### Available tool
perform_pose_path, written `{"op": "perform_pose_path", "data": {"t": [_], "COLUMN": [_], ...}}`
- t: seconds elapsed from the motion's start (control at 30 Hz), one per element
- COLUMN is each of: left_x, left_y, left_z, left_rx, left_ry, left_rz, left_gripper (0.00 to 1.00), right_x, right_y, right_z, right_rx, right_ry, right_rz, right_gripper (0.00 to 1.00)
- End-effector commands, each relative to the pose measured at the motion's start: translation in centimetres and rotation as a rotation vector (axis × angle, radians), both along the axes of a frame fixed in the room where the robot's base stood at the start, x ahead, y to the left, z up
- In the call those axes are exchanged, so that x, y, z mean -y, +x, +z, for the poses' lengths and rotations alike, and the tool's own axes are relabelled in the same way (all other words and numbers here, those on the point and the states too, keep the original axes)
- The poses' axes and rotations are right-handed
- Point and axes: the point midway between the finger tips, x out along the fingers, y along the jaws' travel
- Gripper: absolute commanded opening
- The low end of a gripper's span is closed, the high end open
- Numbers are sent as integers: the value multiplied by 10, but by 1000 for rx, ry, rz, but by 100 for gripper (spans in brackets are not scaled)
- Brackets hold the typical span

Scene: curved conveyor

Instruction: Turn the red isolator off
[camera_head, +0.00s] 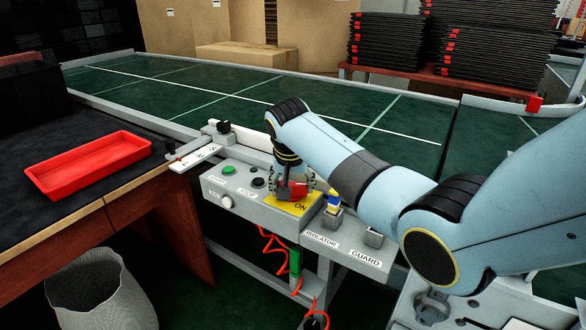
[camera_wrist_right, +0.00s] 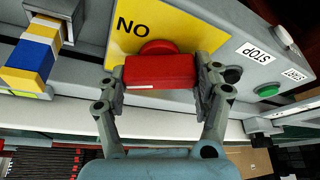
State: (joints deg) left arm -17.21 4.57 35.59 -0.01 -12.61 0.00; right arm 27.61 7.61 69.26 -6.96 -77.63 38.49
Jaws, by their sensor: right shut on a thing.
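The red isolator handle (camera_head: 298,190) sits on a yellow plate (camera_head: 302,207) marked ON, on the grey control box. In the right wrist view the red handle (camera_wrist_right: 160,71) lies crosswise, its round red base behind it. The yellow plate (camera_wrist_right: 196,32) shows its lettering upside down there. My right gripper (camera_head: 291,186) reaches down from above onto the isolator. In the wrist view its two fingers (camera_wrist_right: 161,78) are shut on the handle's two ends. The gripper partly hides the handle in the head view. My left gripper is in neither view.
Left of the isolator are a green button (camera_head: 229,170), a black button (camera_head: 257,183) and a white knob (camera_head: 227,202). A blue, white and yellow block (camera_head: 334,203) stands at right. The green conveyor (camera_head: 230,95) runs behind. A red tray (camera_head: 88,164) lies on the left table.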

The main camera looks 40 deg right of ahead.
Motion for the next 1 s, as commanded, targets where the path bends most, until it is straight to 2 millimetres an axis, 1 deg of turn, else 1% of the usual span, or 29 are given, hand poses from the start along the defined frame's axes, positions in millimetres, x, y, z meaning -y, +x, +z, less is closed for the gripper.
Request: {"op": "perform_pose_path", "data": {"t": [0.03,0.1,0.4,0.7,1.0], "left_x": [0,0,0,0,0], "left_y": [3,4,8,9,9], "left_z": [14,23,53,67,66], "left_rx": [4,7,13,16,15], "left_ry": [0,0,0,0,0], "left_rz": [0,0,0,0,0], "left_gripper": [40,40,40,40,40], "right_x": [0,0,1,1,1], "right_y": [0,0,1,2,2], "right_z": [8,8,6,3,1], "right_rx": [1,1,2,4,5], "right_ry": [1,1,0,0,-1], "right_rz": [42,108,392,674,916], "right_gripper": [34,34,35,34,34]}}
